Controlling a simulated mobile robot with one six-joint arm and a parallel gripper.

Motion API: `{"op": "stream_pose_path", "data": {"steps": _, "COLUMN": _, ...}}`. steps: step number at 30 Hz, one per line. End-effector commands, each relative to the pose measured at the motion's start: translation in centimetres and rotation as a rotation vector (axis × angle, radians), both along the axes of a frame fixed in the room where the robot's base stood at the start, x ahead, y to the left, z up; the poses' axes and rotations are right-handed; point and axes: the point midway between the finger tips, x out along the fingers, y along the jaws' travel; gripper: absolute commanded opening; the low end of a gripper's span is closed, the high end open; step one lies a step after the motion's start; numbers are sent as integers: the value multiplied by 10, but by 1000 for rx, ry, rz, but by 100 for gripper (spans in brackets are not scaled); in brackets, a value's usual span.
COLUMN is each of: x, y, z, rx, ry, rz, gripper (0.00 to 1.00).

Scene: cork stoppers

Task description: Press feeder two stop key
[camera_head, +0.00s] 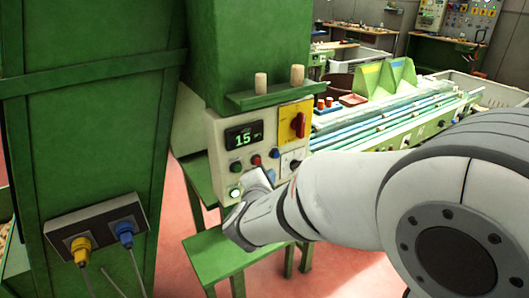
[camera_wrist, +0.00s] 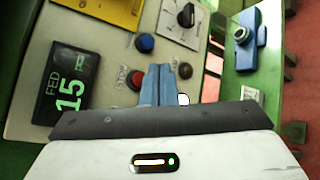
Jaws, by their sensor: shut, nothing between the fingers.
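A pale control panel (camera_head: 222,150) carries a dark display (camera_head: 243,137) reading 15. In the wrist view the display (camera_wrist: 68,80) also shows "FED". Beside it is a red button (camera_wrist: 136,79) with a label that looks like STOP. A blue button (camera_wrist: 145,42) and another reddish button (camera_wrist: 185,70) are nearby. My gripper (camera_wrist: 160,68) is shut and empty, its blue-grey fingers pointing at the panel between the two reddish buttons. I cannot tell whether the tips touch the panel. The "two" marking is not readable. In the head view my wrist hides part of the panel's lower right.
A black rotary knob (camera_wrist: 187,15) and a yellow plate with a red switch (camera_head: 299,124) sit on the panel. A lit white button (camera_head: 236,193) is at its lower left. A blue switch box (camera_wrist: 244,40) stands right of the panel. A green ledge (camera_head: 215,253) lies below.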

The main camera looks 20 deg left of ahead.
Motion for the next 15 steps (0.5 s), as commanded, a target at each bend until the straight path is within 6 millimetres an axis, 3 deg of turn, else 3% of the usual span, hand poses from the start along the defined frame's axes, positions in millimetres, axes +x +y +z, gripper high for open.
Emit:
{"op": "stream_pose_path", "data": {"steps": 6, "x": 14, "y": 17, "z": -2, "rx": 1, "ry": 1, "rz": 1, "gripper": 0}}
{"op": "stream_pose_path", "data": {"steps": 15, "x": 18, "y": 22, "z": 0, "rx": 0, "ry": 1, "rz": 1, "gripper": 0}}
